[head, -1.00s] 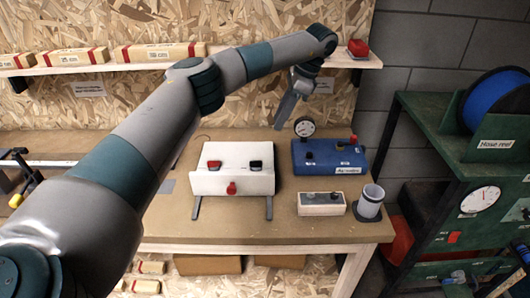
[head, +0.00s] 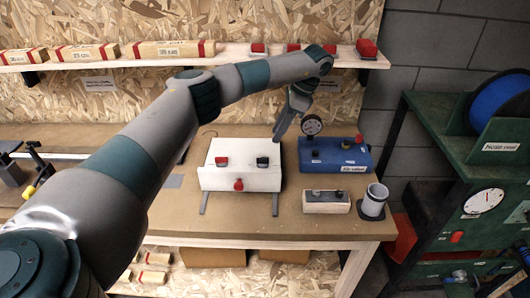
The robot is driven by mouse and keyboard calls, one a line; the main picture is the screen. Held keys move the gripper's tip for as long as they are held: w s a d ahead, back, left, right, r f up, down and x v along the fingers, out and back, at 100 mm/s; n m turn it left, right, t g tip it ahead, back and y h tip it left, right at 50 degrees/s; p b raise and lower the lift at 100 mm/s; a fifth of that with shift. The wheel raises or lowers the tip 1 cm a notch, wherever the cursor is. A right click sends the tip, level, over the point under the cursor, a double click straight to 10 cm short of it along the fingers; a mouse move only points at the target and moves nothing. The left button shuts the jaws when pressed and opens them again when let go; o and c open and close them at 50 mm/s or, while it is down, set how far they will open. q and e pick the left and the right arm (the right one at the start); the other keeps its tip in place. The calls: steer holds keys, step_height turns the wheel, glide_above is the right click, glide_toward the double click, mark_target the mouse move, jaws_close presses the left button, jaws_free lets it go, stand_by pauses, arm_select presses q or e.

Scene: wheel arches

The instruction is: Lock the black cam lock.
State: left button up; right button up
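A white box (head: 240,179) stands on the wooden bench. On its top are a red knob (head: 221,162) at left and a black knob (head: 262,162) at right, which looks like the black cam lock. Another red knob (head: 239,185) sits on its front face. My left gripper (head: 279,135) hangs tilted down, above and behind the black knob, a little to its right and apart from it. It appears to hold nothing; its finger gap is too small to make out. The lock's exact angle is too small to read. My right gripper is out of view.
A blue box (head: 327,158) with a round gauge (head: 311,125) stands close to the right of my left gripper. A small wood-sided box (head: 326,202) and a grey cup (head: 374,200) are in front of it. A shelf (head: 120,62) runs behind my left arm.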

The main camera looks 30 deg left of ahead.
mark_target(264, 158)
arm_select(q)
steer(key=p+x, duration=0.3)
steer(key=x, duration=0.7)
steer(key=shift+s+a+f+p, duration=0.1)
steer(key=shift+f+p, duration=0.1)
steer(key=shift+f, duration=0.15)
steer(key=shift+a+f+p, duration=0.15)
steer(key=shift+f+p, duration=0.05)
steer(key=shift+f, duration=0.15)
jaws_close()
